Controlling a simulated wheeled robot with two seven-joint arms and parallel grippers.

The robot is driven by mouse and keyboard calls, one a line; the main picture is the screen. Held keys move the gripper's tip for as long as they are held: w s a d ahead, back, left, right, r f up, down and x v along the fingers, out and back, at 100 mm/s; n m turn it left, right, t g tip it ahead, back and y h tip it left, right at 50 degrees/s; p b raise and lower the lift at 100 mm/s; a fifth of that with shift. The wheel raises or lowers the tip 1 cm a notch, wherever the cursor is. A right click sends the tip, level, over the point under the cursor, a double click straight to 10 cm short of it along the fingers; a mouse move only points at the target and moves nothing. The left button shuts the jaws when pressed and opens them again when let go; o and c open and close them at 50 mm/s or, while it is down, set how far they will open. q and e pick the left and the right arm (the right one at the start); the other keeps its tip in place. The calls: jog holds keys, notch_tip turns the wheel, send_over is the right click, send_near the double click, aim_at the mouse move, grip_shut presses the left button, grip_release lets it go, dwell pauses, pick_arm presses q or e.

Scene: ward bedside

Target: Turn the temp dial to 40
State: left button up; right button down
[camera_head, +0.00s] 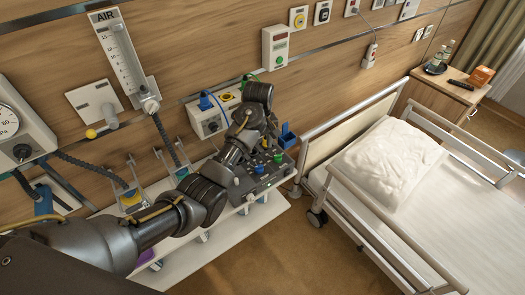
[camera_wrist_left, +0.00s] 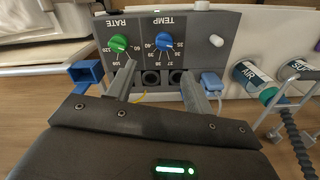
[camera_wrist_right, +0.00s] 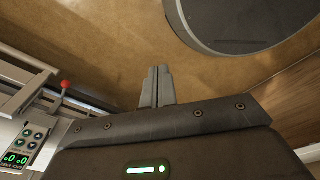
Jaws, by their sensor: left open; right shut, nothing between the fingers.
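The temp dial (camera_wrist_left: 163,48) is a blue knob on a grey panel (camera_wrist_left: 200,30), which shows upside down in the left wrist view. Numbers ring it under the word TEMP; I cannot tell surely which its pointer meets. A green RATE dial (camera_wrist_left: 119,43) sits beside it. My left gripper (camera_wrist_left: 161,82) is open, its fingers spread either side of the view towards the blue dial, with nothing held between them. In the head view my left arm hides part of the equipment. My right gripper (camera_wrist_right: 157,75) is shut and empty, away from the panel.
An AIR hose connector (camera_wrist_left: 255,80) is to the right. A bed (camera_head: 455,215) with a pillow (camera_head: 388,160) stands right of the equipment; brown floor (camera_head: 310,255) lies open in front.

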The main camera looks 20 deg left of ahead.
aim_at(259, 166)
pick_arm(q)
jog(key=shift+s+f+p, duration=0.45)
jog(key=shift+s+f, duration=0.55)
jog(key=shift+f, duration=0.05)
jog(key=f, duration=0.2)
jog(key=w+f, duration=0.1)
jog(key=f, duration=0.1)
jog(key=shift+a+p, duration=0.1)
jog(key=shift+p, duration=0.3)
notch_tip(259, 166, down, 2)
jog(key=shift+w+f, duration=0.1)
jog(key=shift+f, duration=0.15)
jog(key=shift+f+p, duration=0.3)
jog(key=shift+s+f, duration=0.2)
jog(key=shift+f, duration=0.05)
jog(key=shift+w+f, duration=0.1)
jog(key=shift+f, duration=0.15)
jog(key=c, duration=1)
pick_arm(e)
jog(key=s+r, duration=0.2)
jog(key=s, duration=0.1)
jog(key=shift+s+r, duration=0.15)
jog(key=shift+s, duration=0.1)
